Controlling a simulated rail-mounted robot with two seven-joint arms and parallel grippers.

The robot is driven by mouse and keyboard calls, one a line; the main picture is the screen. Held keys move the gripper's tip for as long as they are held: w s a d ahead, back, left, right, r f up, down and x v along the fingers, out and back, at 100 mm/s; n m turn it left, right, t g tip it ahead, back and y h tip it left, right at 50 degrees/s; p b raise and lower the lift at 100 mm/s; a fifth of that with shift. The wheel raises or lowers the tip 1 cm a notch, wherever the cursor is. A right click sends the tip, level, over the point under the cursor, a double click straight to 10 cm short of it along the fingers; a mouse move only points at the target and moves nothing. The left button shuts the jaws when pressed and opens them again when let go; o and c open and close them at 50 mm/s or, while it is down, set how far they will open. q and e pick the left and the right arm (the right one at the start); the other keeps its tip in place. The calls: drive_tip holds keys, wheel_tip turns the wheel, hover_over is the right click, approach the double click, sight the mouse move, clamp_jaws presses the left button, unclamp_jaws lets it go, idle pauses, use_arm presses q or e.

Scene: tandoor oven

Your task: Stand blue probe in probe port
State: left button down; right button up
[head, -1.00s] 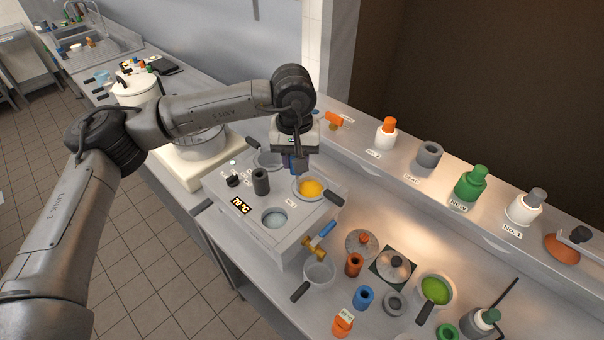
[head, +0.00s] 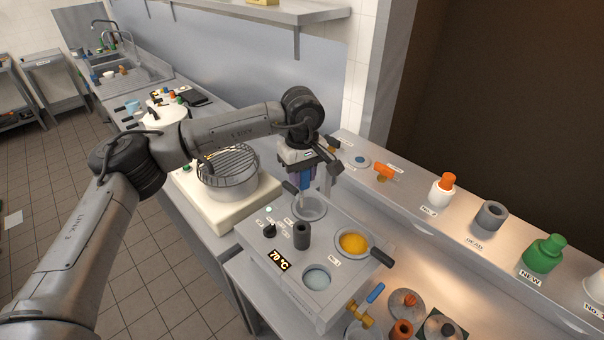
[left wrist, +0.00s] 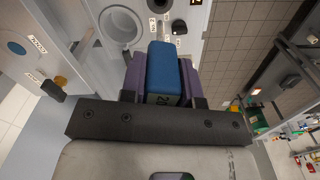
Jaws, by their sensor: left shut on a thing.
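My left gripper (head: 308,178) is shut on the blue probe (left wrist: 166,72) and holds it roughly upright, its thin stem pointing down, above the rear well (head: 310,209) of the grey bath unit (head: 250,247). In the left wrist view the blue handle sits between the purple finger pads. I cannot tell from these frames whether the stem's tip touches anything. The unit's top also has a dark grey upright sleeve (head: 302,236) and a black knob (head: 269,230). I cannot single out the probe port with certainty. My right gripper is out of view.
The unit also has a yellow-filled well (head: 354,242) and a pale blue-filled well (head: 317,279). A pot with a wire rack (head: 228,170) stands to the left.

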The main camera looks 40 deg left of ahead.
sight(302, 192)
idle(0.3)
use_arm(q)
wheel_tip(302, 192, down, 2)
drive_tip(key=shift+f+b, duration=0.1)
drive_tip(key=shift+b, duration=0.5)
drive_tip(key=shift+f+b, duration=0.95)
drive_tip(key=shift+f, duration=0.8)
drive_tip(key=shift+f+b, duration=0.3)
drive_tip(key=shift+f, duration=0.3)
drive_tip(key=shift+f, duration=0.25)
drive_tip(key=shift+f+b, duration=0.55)
drive_tip(key=shift+f, duration=0.45)
